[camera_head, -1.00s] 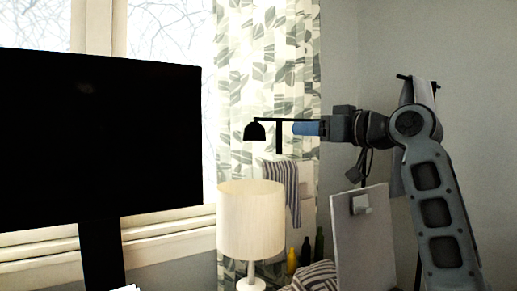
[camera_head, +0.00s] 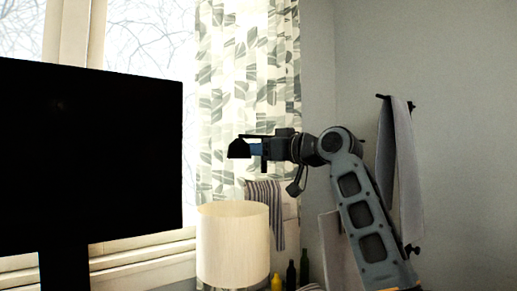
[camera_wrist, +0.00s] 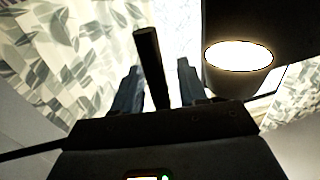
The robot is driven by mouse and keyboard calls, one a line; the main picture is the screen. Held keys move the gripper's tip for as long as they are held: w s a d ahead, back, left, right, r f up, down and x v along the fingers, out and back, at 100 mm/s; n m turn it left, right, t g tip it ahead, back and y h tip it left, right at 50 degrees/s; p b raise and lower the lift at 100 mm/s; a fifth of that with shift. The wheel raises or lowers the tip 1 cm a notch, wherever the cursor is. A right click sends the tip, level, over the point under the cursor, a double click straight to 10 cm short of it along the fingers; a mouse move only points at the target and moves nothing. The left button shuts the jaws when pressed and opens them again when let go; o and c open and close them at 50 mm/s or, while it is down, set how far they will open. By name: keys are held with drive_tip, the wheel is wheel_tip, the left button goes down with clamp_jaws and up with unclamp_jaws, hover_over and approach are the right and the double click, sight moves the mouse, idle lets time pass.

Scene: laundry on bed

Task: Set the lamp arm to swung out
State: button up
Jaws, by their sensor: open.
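The black lamp has a small dark shade (camera_head: 239,149) on a thin horizontal arm (camera_head: 256,136), in front of the curtain in the head view. Its lit opening (camera_wrist: 238,56) glows at the upper right of the wrist view. My gripper (camera_head: 257,149) is right beside the shade, at the height of the lamp arm, and partly hides the lamp. In the wrist view my gripper (camera_wrist: 158,78) is open, with a black rod (camera_wrist: 151,65) of the lamp between its two fingers. I cannot tell whether the fingers touch the rod.
A large black screen (camera_head: 90,155) stands at the left before the window. A cream table lamp (camera_head: 232,240) stands below my gripper, with a striped cloth (camera_head: 267,205) and bottles (camera_head: 291,275) near it. A grey cloth (camera_head: 400,165) hangs on the right wall.

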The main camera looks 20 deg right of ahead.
drive_tip(key=shift+c, duration=0.2)
clamp_jaws()
idle(0.5)
